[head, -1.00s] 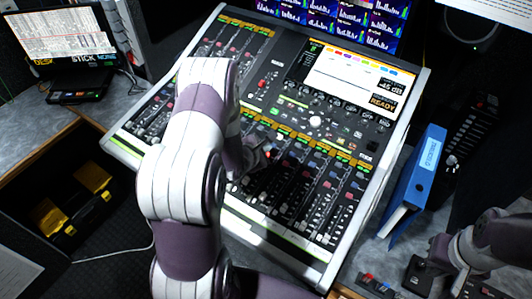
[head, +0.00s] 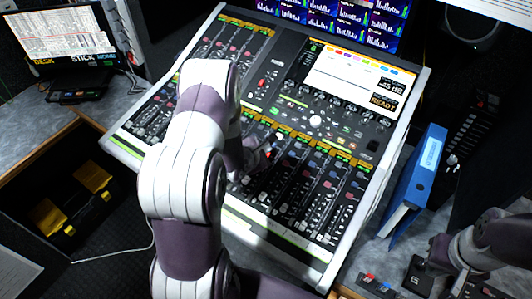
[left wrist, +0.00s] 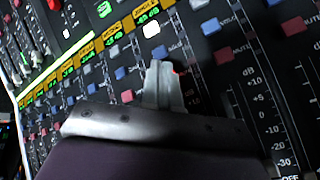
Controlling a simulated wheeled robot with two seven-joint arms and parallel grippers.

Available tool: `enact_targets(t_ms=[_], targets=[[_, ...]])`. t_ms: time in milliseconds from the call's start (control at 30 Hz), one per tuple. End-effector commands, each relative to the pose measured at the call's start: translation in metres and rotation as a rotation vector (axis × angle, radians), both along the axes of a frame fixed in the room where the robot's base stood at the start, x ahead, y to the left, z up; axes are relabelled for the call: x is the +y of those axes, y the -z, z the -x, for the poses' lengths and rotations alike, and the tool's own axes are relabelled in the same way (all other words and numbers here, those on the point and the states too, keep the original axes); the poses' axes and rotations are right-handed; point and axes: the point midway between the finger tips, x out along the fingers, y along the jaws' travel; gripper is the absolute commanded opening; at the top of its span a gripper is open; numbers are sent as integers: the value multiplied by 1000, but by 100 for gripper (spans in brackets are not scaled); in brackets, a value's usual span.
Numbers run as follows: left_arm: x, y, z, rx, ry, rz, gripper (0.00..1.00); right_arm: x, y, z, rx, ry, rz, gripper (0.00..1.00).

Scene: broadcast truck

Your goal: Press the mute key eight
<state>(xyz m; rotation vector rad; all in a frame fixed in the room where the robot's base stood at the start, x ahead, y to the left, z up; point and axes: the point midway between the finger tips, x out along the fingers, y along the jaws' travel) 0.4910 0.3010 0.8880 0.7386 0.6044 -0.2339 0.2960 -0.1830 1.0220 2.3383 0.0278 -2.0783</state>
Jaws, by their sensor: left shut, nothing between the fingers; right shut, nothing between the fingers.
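The mixing console (head: 130,148) fills the middle of the head view, with rows of faders and small red and blue keys. My left gripper (head: 268,150) is shut and empty over the key rows above the faders. In the left wrist view its closed fingertips (left wrist: 166,68) lie between columns of keys, close to a blue key and left of a red key marked MUTE (left wrist: 222,56). Another red MUTE key (left wrist: 291,26) is further right. I cannot tell which is key eight, nor whether the fingertips touch anything. My right gripper (head: 437,262) is shut at the lower right, away from the console.
A blue binder (head: 415,185) stands right of the console. A small box with red and blue buttons (head: 376,285) lies at the lower right. A laptop (head: 70,45) is at the upper left. The console's screen (head: 355,82) is at its back.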

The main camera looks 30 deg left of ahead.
Motion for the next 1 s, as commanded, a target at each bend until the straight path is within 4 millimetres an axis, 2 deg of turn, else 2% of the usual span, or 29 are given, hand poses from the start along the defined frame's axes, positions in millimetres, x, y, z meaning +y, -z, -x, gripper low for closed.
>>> enact_targets(t_ms=[1000], targets=[[0, 8, -1, -1, -1, 0, 0, 0, 5, 0, 0, 0, 0, 0]])
